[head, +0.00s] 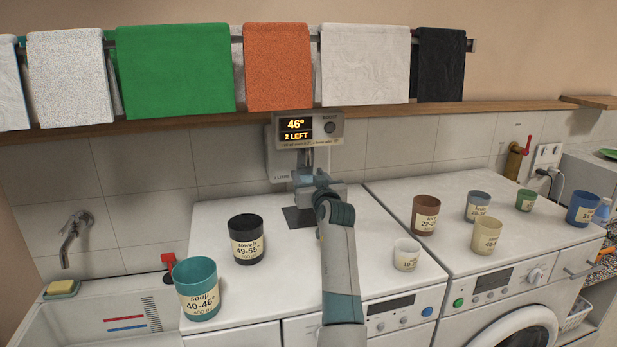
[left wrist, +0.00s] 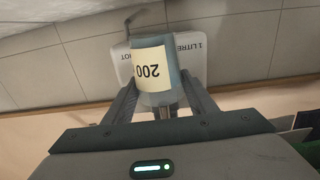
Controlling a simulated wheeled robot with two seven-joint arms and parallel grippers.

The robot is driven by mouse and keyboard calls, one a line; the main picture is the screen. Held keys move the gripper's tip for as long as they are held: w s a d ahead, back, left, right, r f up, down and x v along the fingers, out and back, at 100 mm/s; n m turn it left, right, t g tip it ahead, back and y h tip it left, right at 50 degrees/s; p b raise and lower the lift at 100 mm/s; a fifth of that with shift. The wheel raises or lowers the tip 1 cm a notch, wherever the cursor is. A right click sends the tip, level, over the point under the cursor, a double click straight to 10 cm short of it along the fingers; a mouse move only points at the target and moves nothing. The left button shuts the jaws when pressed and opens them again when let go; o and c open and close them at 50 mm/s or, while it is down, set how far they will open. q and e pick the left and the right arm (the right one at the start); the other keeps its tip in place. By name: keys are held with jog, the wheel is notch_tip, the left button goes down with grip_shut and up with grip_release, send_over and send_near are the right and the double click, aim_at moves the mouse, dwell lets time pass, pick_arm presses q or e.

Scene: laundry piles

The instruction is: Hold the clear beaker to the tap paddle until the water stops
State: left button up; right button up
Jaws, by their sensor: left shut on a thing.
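My left gripper (head: 309,178) is raised in front of the water dispenser (head: 333,128) on the wall. In the left wrist view (left wrist: 155,82) it is shut on the clear beaker (left wrist: 177,66), which looks bluish and has a pale label reading 200. In the head view only a bluish bit of the beaker (head: 302,174) shows, under the dispenser's spout. The dispenser's display reads 46° and 2 LEFT. The tap paddle, the beaker's contact with it and any water are hidden behind my gripper and arm. My right gripper is not in view.
Labelled cups stand on the machine tops, including a teal one (head: 197,290), a black one (head: 246,238), a small white one (head: 406,254) and a brown one (head: 425,214). A sink (head: 60,318) lies at left. Towels hang above. The white top behind my arm is mostly clear.

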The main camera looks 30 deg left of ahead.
pick_arm(q)
jog(key=v, duration=0.4)
jog(key=shift+s+d+p, duration=0.25)
jog(key=shift+d+p, duration=0.1)
dwell(0.3)
jog(key=shift+s+d, duration=0.1)
dwell(0.6)
